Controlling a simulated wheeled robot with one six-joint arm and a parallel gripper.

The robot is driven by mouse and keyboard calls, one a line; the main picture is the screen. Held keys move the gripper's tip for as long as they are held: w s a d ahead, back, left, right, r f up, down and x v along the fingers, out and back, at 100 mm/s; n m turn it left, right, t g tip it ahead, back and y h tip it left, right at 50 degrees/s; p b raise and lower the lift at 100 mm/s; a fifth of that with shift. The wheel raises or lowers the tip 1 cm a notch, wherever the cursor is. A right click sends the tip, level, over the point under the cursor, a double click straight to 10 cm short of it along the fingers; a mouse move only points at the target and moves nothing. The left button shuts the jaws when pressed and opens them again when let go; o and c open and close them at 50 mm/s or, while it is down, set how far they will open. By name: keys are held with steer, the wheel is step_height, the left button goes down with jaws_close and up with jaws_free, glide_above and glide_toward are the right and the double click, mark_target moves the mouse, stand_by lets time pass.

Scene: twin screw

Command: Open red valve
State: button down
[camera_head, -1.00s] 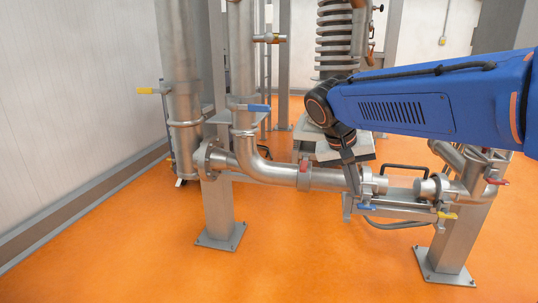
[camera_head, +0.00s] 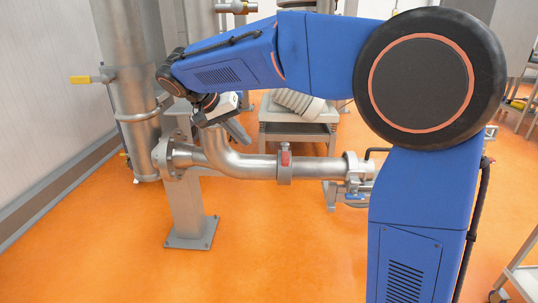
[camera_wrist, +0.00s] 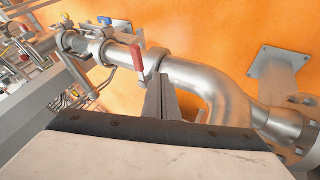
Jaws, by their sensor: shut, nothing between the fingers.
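The red valve handle (camera_head: 285,158) sits on a collar around the horizontal steel pipe, near the middle of the head view. In the wrist view the red handle (camera_wrist: 137,57) stands out from the pipe, just beyond and left of my fingertips. My gripper (camera_head: 243,137) hangs in front of the pipe elbow, left of the red handle and a little above it. In the wrist view my gripper (camera_wrist: 162,82) shows its two fingers together with nothing between them. It looks apart from the handle.
The steel pipe (camera_head: 238,163) runs right from a flange (camera_head: 168,158). A blue handle (camera_head: 356,196) is low at the right, partly behind my arm. A yellow handle (camera_head: 80,79) is on the left pipe. A grey cart (camera_head: 299,130) stands behind. Orange floor is free in front.

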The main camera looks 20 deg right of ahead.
mark_target(285, 155)
steer(key=shift+d+f, duration=0.1)
steer(key=d+f, duration=0.7)
steer(key=d, duration=0.2)
steer(key=shift+w+d+f, duration=0.2)
steer(key=shift+w+f, duration=0.2)
steer(key=shift+w, duration=0.05)
steer(key=shift+s+d, duration=0.1)
